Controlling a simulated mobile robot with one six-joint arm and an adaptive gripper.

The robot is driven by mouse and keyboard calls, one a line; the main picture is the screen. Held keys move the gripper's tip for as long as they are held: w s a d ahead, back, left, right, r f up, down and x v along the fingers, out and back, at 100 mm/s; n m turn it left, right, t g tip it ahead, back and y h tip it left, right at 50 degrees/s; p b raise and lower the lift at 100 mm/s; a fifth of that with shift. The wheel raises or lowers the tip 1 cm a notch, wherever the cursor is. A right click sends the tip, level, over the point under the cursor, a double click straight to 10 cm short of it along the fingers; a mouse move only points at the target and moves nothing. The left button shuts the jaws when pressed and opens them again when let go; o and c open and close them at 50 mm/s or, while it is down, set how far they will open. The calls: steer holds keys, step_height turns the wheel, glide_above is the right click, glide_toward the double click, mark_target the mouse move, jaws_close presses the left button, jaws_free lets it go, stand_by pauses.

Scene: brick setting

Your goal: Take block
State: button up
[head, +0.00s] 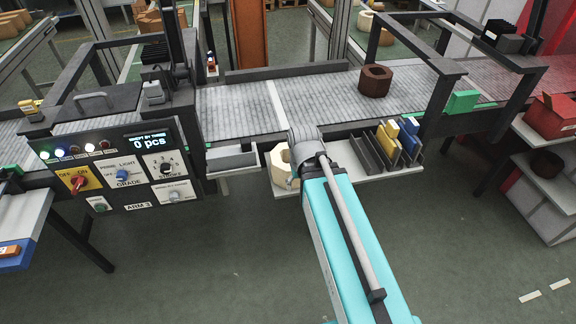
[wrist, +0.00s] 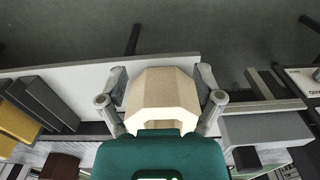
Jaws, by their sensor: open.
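A cream, many-sided block (head: 281,166) sits on the light shelf (head: 240,184) in front of the conveyor, partly hidden behind my arm in the head view. In the wrist view the cream block (wrist: 165,88) fills the middle. My gripper (wrist: 161,84) is open, with one finger on each side of the block. Small gaps seem to show beside it, but I cannot tell whether either finger touches. My gripper is mostly hidden by my arm in the head view. A dark brown block (head: 375,81) with a hole in its top stands on the conveyor.
The conveyor (head: 235,110) runs behind the shelf, with a dark frame (head: 440,90) over it. Yellow, blue and grey holders (head: 398,142) stand right of the cream block. A control panel (head: 130,170) is at left. The floor in front is clear.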

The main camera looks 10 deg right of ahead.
steer(key=w+r+m+p, duration=0.3)
steer(key=w+m, duration=0.6)
steer(key=w, duration=0.1)
steer(key=w+d+r+m+p, duration=0.1)
steer(key=w+r+m+p, duration=0.3)
steer(key=w+m, duration=0.4)
steer(key=shift+w+r+m, duration=0.15)
steer(key=shift+w+m, duration=0.25)
steer(key=shift+w, duration=1.35)
steer(key=shift+f, duration=0.2)
step_height(320, 180, down, 8)
steer(key=b, duration=0.8)
steer(key=shift+f, duration=0.1)
steer(key=shift+f+b, duration=0.15)
steer(key=shift+b, duration=0.2)
steer(key=shift+s+a+f+b, duration=0.1)
steer(key=shift+a+f+b, duration=0.05)
steer(key=shift+f+b, duration=2.35)
